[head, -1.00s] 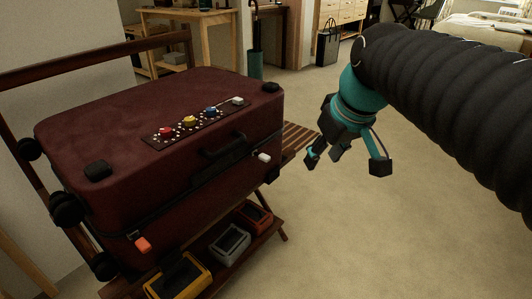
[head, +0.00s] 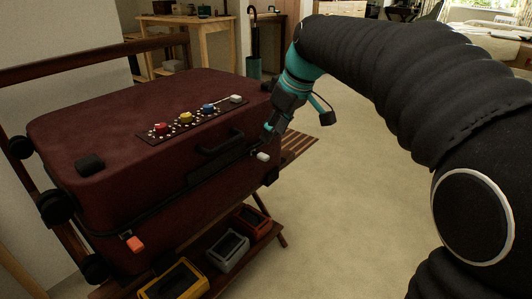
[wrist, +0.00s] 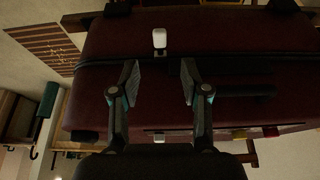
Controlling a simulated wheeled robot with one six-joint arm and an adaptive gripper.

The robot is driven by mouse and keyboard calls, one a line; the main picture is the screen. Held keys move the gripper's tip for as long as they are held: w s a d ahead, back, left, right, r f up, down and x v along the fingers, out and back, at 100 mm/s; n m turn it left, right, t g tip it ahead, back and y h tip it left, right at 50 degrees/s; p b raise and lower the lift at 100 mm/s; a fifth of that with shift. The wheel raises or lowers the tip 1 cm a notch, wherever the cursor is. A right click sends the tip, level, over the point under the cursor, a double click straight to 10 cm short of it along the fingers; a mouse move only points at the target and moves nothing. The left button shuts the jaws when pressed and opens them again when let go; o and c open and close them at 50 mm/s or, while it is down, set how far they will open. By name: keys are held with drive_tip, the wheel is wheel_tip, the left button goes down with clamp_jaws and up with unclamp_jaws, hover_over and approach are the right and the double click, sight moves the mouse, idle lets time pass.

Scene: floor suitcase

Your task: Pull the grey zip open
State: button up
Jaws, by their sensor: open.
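The maroon suitcase (head: 150,110) lies on a wooden rack. A pale grey zip pull (head: 263,157) sits on its front seam, near the right end. The pull shows in the wrist view (wrist: 159,38) at the top middle, straight ahead of the gap between my fingers. My gripper (head: 297,124) is open and empty at the suitcase's right front, close to the pull but not touching it. In the wrist view my gripper (wrist: 160,80) has its two fingers spread wide. An orange zip pull (head: 135,244) hangs at the left end of the seam.
A black handle (head: 222,142) stands out from the front, left of the grey pull. A dotted strip with red, yellow, blue and white pieces (head: 185,118) is on top. Yellow (head: 172,281), grey (head: 229,250) and orange-red (head: 252,221) trays sit below. Floor to the right is clear.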

sight(263, 155)
drive_tip(key=b+x, duration=0.1)
drive_tip(key=x, duration=0.6)
drive_tip(key=shift+a+f, duration=0.15)
drive_tip(key=shift+f, duration=0.15)
clamp_jaws()
